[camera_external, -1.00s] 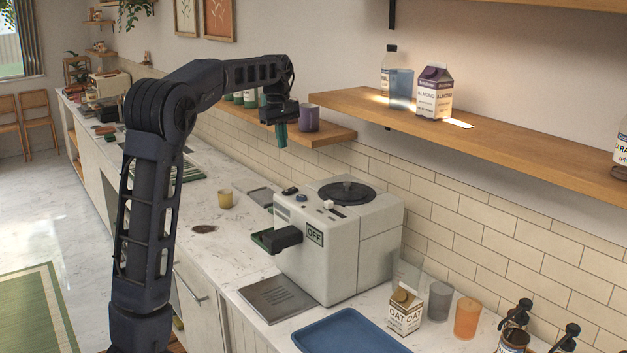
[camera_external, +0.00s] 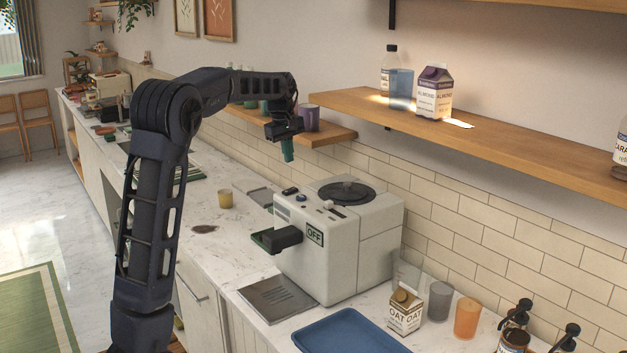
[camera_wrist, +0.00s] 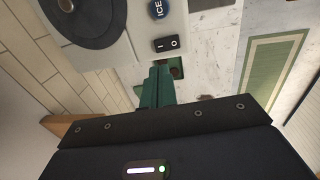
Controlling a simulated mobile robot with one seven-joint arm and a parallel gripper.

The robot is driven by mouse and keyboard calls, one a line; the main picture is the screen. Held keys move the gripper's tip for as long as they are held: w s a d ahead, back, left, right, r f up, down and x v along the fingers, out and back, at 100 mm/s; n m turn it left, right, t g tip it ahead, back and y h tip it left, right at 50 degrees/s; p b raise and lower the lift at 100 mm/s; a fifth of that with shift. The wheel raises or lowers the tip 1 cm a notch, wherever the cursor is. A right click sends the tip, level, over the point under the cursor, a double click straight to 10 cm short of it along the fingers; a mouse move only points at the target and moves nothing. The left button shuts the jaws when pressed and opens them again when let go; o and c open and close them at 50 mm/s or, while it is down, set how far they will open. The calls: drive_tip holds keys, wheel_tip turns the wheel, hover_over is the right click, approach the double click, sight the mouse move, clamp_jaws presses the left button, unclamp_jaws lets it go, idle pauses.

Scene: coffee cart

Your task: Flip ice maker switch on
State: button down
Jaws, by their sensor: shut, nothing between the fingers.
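The ice maker (camera_external: 365,235) is a white box on the counter with a dark round lid on top and an "OFF" sign on its front. In the external view the switch (camera_external: 290,191) is at the top's far left edge. My gripper (camera_external: 288,158) is shut and empty, pointing down above the machine's far left end. In the wrist view its green fingertips (camera_wrist: 160,72) appear just below the switch, with a gap.
A wooden shelf with cups (camera_external: 309,118) is close behind my gripper. A dark spout (camera_external: 282,238) juts from the machine's front. A yellow cup (camera_external: 226,198) stands on the counter to the left. A blue tray (camera_external: 350,335) and an oat carton (camera_external: 405,310) are at the near side.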

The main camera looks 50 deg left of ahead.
sight(293, 188)
drive_tip(key=f, duration=0.3)
drive_tip(key=w+f, duration=0.1)
drive_tip(key=f, duration=0.4)
drive_tip(key=shift+w+f, duration=0.15)
drive_tip(key=shift+f, duration=0.25)
drive_tip(key=shift+f+g, duration=0.2)
drive_tip(key=shift+g, duration=0.1)
drive_tip(key=shift+s+r, duration=0.1)
drive_tip(key=shift+s, duration=0.6)
drive_tip(key=shift+r, duration=0.15)
